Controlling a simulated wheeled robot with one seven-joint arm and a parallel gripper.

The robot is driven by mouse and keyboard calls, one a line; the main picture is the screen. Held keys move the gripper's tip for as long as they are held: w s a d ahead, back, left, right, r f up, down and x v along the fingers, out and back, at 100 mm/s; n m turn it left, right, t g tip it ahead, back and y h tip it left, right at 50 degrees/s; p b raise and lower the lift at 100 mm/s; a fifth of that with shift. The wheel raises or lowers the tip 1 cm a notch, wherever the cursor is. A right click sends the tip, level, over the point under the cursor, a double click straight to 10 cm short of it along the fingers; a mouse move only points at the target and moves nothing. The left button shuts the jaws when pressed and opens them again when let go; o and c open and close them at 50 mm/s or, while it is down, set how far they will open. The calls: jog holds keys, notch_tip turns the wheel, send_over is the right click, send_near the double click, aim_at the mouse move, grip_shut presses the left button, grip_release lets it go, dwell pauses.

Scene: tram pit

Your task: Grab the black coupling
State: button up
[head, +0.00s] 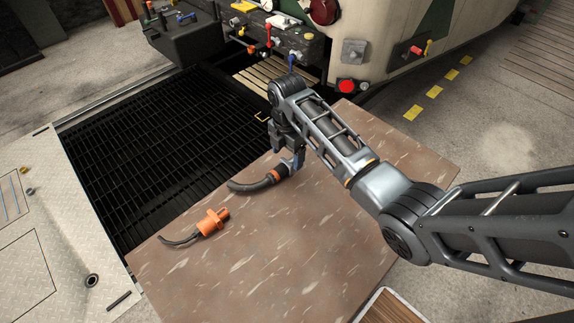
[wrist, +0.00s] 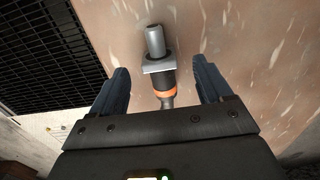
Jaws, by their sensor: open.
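The black coupling (head: 250,186) lies on the brown speckled tabletop, a dark curved piece with an orange band near its right end. In the wrist view the black coupling (wrist: 163,80) shows a grey metal tip, a square flange, a black body and an orange band. My gripper (head: 293,161) is over the right end of the coupling in the head view. In the wrist view my gripper (wrist: 161,68) is open, with one finger on each side of the coupling and gaps between. The coupling's near end is hidden behind the gripper body.
An orange coupling (head: 212,222) with a black cable lies on the brown tabletop (head: 270,260), left of the black one. A dark grating (head: 160,140) lies beyond the table. A vehicle front with coloured levers and a red button (head: 347,86) stands behind. The tabletop's front is clear.

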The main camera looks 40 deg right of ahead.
aim_at(287, 161)
jog(key=shift+f, duration=2)
jog(key=shift+c, duration=0.3)
jog(key=c, duration=1.2)
jog(key=shift+o, duration=0.2)
jog(key=shift+r, duration=0.1)
